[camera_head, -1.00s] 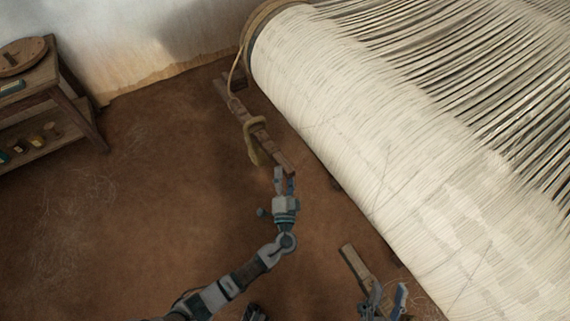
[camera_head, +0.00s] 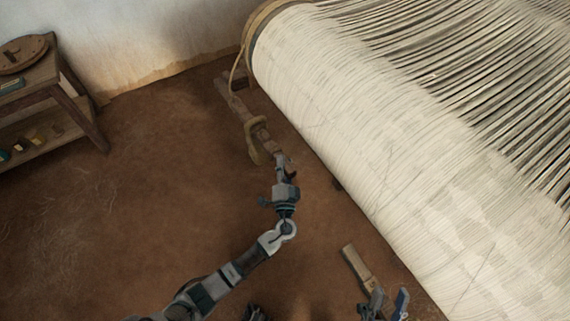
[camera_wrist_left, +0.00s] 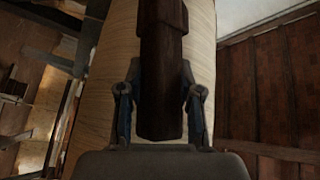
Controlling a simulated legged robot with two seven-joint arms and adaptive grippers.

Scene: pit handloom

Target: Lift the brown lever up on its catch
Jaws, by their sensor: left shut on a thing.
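The brown lever (camera_head: 240,108) is a long wooden bar slanting beside the left end of the loom's cloth roll. A tan loop (camera_head: 254,140) hangs around its middle, with a cord running up to the roll's end. My left gripper (camera_head: 282,170) is shut on the lever's near end. In the left wrist view the lever (camera_wrist_left: 162,70) stands between the two fingers (camera_wrist_left: 160,105), its end close to the palm. I cannot make out the lever's catch.
The large cream cloth roll (camera_head: 370,150) and its threads fill the right side, close to the lever. A wooden table (camera_head: 50,85) with small items on its shelf stands at the upper left by the wall. The brown floor (camera_head: 150,190) between is clear.

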